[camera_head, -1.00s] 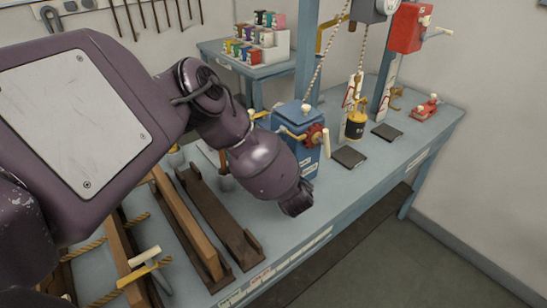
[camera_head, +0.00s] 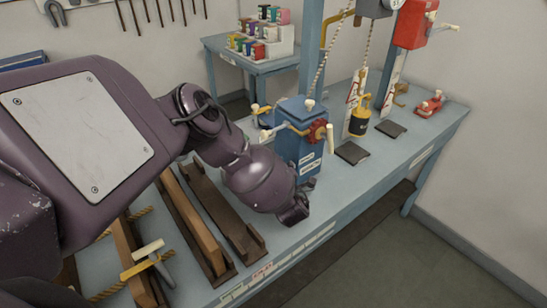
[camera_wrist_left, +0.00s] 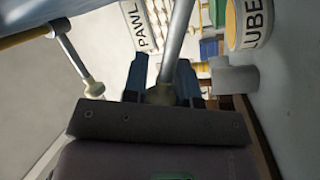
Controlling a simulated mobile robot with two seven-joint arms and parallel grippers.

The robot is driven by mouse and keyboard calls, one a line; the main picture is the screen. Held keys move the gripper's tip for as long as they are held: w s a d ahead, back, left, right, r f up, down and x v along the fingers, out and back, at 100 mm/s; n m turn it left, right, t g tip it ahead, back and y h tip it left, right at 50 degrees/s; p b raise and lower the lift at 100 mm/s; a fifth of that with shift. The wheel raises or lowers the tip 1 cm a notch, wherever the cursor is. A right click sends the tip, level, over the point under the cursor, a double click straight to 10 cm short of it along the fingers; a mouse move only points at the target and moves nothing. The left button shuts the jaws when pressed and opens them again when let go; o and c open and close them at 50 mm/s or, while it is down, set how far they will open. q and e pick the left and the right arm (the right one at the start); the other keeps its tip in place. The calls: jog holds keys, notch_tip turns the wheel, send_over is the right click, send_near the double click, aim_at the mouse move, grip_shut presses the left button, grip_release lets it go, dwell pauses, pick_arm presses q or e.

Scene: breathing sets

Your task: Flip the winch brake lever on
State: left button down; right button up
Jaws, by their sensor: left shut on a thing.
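The blue winch housing (camera_head: 299,141) stands on the blue bench, with a red hub (camera_head: 318,130) and a pale-handled crank (camera_head: 329,139) on its side. My left arm reaches in front of it, and its dark end (camera_head: 293,209) sits low beside the housing. In the left wrist view my left gripper (camera_wrist_left: 163,92) is shut on a metal lever (camera_wrist_left: 176,45), at its pale knob. No label identifies this lever for certain. A second rod with a pale knob (camera_wrist_left: 93,89) stands apart to the left. My right gripper is not in view.
A can marked LUBE (camera_wrist_left: 248,22) and a PAWL label (camera_wrist_left: 140,25) are close by. Wooden rails (camera_head: 225,215) lie on the bench at the left. A hanging yellow-black weight (camera_head: 360,120) and a red box (camera_head: 415,24) are at the right.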

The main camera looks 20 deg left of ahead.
pick_arm(q)
jog(key=shift+s+a+f+n+y, duration=0.1)
jog(key=shift+s+f+n+y, duration=0.2)
jog(key=shift+n, duration=0.35)
jog(key=shift+w+a+f+n+y, duration=0.1)
jog(key=shift+f+n, duration=0.3)
jog(key=shift+n, duration=0.25)
jog(key=c, duration=0.9)
grip_release()
jog(key=shift+s, duration=0.1)
jog(key=shift+d, duration=0.1)
jog(key=v, duration=0.6)
jog(key=shift+s+d+f, duration=0.15)
jog(key=shift+s+d, duration=0.05)
jog(key=shift+d, duration=0.1)
jog(key=shift+v, duration=1.9)
jog(key=shift+s+a, duration=0.1)
jog(key=shift+s, duration=0.05)
